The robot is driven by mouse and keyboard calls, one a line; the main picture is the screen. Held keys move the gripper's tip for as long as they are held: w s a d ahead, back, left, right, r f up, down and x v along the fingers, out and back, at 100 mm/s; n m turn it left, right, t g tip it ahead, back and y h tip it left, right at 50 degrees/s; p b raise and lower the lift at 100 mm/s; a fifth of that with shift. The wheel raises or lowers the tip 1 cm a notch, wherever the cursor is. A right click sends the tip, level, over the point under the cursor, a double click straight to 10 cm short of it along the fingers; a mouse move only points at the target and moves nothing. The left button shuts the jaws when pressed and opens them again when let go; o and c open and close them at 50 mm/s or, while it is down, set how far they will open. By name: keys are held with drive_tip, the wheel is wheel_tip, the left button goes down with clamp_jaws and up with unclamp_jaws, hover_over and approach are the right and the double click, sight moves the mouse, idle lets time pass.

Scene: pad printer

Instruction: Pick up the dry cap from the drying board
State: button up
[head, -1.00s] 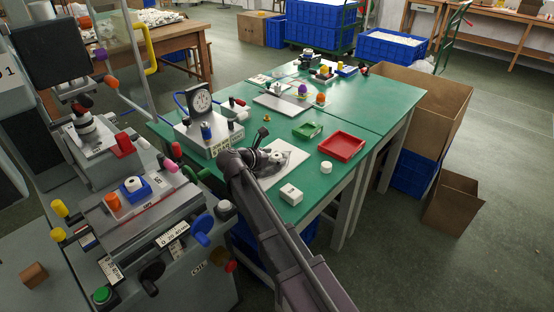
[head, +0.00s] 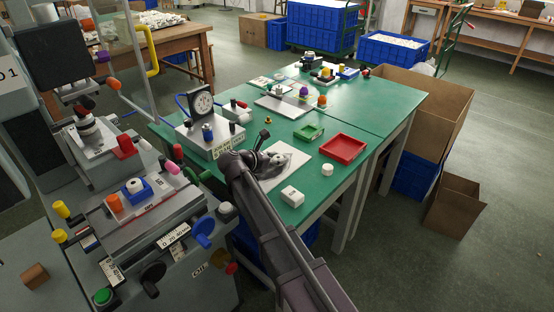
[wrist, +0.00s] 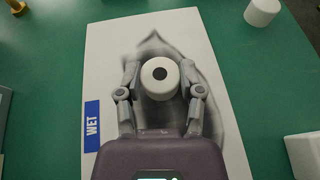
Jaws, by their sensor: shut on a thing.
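A white round cap (wrist: 160,90) with a dark spot in the middle of its top is between the two fingers of my gripper (wrist: 160,82) in the wrist view. The fingers are shut on its left and right sides. Below it is a white board (wrist: 105,50) with a blue label (wrist: 91,126) reading WET. A dark shadow of the gripper falls on the board. In the head view my gripper (head: 268,161) is over this board (head: 297,156) on the green table, and my arm hides part of it. I cannot tell whether the cap touches the board.
A second white cap (head: 327,170) stands right of the board. A white block (head: 292,197) is near the front edge. A green tray (head: 309,132) and a red tray (head: 342,148) lie beyond. A dial gauge (head: 202,105) stands at left, near the printing machine (head: 150,215).

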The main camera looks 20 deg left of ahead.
sight(276, 158)
drive_tip(key=shift+r, duration=0.1)
wheel_tip(276, 158, up, 10)
drive_tip(key=p, duration=0.9)
drive_tip(key=shift+p, duration=0.4)
idle(0.4)
